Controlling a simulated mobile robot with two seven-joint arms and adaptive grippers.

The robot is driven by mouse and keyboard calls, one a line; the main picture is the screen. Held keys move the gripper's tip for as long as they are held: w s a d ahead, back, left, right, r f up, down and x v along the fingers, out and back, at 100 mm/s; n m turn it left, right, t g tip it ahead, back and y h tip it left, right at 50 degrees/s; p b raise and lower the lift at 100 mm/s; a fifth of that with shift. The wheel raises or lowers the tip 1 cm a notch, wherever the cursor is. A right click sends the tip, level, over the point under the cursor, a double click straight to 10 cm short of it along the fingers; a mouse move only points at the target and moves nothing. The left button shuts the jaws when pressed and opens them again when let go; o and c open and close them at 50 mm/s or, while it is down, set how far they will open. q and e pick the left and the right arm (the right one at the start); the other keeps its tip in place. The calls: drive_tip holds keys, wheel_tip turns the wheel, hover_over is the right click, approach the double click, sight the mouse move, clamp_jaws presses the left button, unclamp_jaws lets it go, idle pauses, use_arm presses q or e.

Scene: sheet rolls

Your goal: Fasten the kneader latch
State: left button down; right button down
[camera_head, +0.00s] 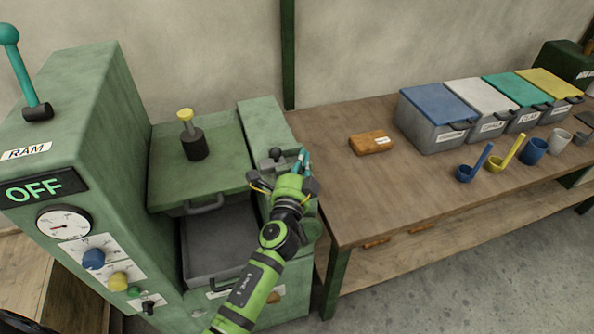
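The green kneader stands at left, with a flat green lid (225,160) that bears a dark post with a yellow top (190,135). A grey handle (204,204) is on the lid's front edge, above a grey bin (215,240). A small dark knob (275,154) stands on the green housing right of the lid; it may belong to the latch, but I cannot tell. My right gripper is out of view.
A tall green cabinet (90,130) with an OFF display, gauge and dials stands at left. A wooden table (400,200) at right holds a brown block (370,142), several lidded bins, scoops and cups. The table's near left part is clear.

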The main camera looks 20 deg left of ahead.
sight(273, 151)
use_arm(q)
drive_tip(key=shift+w+a, duration=0.2)
drive_tip(key=shift+w, duration=0.45)
drive_tip(key=shift+w+a, duration=0.2)
drive_tip(key=shift+w, duration=0.4)
drive_tip(key=shift+s+a+f+p, duration=0.15)
drive_tip(key=shift+s+a+p, duration=0.1)
drive_tip(key=shift+a, duration=0.25)
drive_tip(key=shift+s+a+f+p, duration=0.1)
drive_tip(key=shift+s+a, duration=0.1)
drive_tip(key=shift+a, duration=0.3)
drive_tip(key=shift+s+a, duration=0.35)
drive_tip(key=shift+a, duration=0.15)
drive_tip(key=shift+w+f, duration=0.1)
drive_tip(key=shift+s+a+p, duration=0.2)
drive_tip(key=shift+s+a, duration=0.5)
drive_tip(key=shift+a, duration=0.3)
drive_tip(key=shift+s+a+p, duration=0.15)
drive_tip(key=shift+s+a, duration=0.55)
drive_tip(key=shift+a, duration=0.3)
drive_tip(key=shift+w+d, duration=0.15)
drive_tip(key=shift+w, duration=0.05)
